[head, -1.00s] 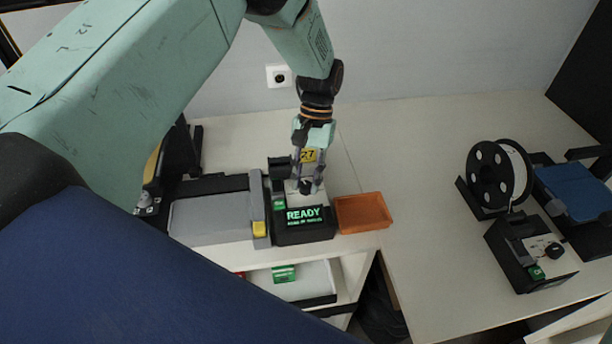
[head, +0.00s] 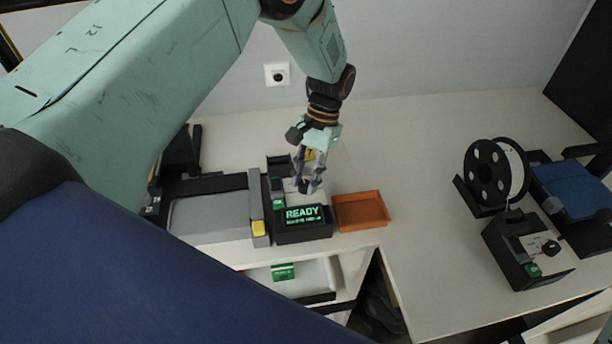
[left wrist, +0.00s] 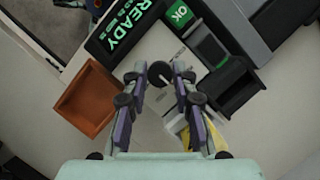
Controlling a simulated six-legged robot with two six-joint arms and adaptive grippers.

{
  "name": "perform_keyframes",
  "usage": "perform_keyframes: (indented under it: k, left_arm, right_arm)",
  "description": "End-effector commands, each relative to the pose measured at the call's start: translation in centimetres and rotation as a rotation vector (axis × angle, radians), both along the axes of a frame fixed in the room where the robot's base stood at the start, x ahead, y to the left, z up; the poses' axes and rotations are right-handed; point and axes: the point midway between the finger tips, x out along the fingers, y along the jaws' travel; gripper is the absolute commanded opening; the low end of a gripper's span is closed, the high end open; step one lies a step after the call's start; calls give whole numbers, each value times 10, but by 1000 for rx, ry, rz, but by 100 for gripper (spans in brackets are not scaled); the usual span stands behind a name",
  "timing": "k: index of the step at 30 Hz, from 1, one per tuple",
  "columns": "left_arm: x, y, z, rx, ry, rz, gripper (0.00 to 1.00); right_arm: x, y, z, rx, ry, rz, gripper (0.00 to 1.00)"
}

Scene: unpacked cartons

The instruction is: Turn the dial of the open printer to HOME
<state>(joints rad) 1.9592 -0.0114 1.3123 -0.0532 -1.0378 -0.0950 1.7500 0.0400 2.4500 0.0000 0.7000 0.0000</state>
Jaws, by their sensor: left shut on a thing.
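The printer's control box (head: 303,234) stands on the white counter, its lit screen (head: 303,214) showing READY. The dial (left wrist: 160,73) is a black knob on the pale top panel of the box. My left gripper (head: 308,186) comes down from above and is shut on the dial, with one finger on each side in the left wrist view. The fingers partly hide the dial in the head view, and its pointer and marks cannot be read. A green OK button (left wrist: 179,14) sits beside the screen.
An orange tray (head: 362,212) stands just right of the control box. The grey printer bed (head: 210,218) lies to its left. A second printer with a spool (head: 496,174), a knob (head: 551,247) and a blue bed (head: 575,189) stands at the right. The counter between is clear.

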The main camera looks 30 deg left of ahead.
Motion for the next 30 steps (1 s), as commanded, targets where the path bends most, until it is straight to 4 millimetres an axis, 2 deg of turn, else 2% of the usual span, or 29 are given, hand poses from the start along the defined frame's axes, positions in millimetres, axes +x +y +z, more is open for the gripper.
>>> perform_keyframes:
  k: [2, 3, 11, 22, 26, 30]
  left_arm:
    - [0, 0, 0, 0, -2, 1, 0]
    - [0, 0, 0, 0, -2, 1, 29]
    - [0, 0, 0, -1, -1, 1, 50]
    - [3, 0, 5, 0, -3, 2, 50]
    - [11, -1, 22, 0, -7, 2, 50]
    - [22, -3, 49, -1, -7, 1, 50]
  right_arm:
    - [0, 0, 0, 0, 0, 0, 40]
    - [0, 0, 0, 0, 0, 0, 40]
    - [0, 0, 0, 0, 0, 0, 40]
    - [0, 0, 0, 0, 0, 0, 40]
    - [0, 0, 0, 0, 0, 0, 40]
    - [0, 0, 0, 0, 0, 0, 40]
